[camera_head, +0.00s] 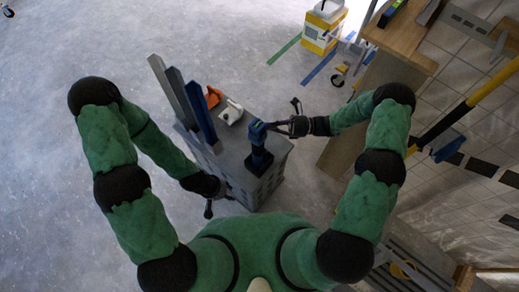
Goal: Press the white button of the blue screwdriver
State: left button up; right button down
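The blue screwdriver (257,135) stands upright on top of a grey cabinet (232,160), with its dark base below. Its white button cannot be made out at this size. My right gripper (284,116) is just right of the screwdriver's upper part. Its dark fingers look spread, one pointing toward the screwdriver and one away toward the back; I cannot tell whether it touches. My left gripper (219,204) is low beside the cabinet's near left side, apart from the screwdriver. Its fingers look spread and nothing shows between them.
Tall grey and blue panels (190,105) stand at the cabinet's left side. An orange tool (213,96) and a white tool (231,112) lie behind the screwdriver. A wooden bench (398,38) is at the right, with a yellow pole (466,107) nearby.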

jog(key=shift+s+a, duration=0.1)
dwell(0.5)
jog(key=shift+w+d, duration=0.4)
dwell(0.3)
jog(key=w+d+b, duration=0.3)
jog(key=w+d, duration=0.1)
jog(key=shift+d, duration=0.15)
dwell(0.4)
jog(key=shift+w, duration=0.1)
dwell(0.6)
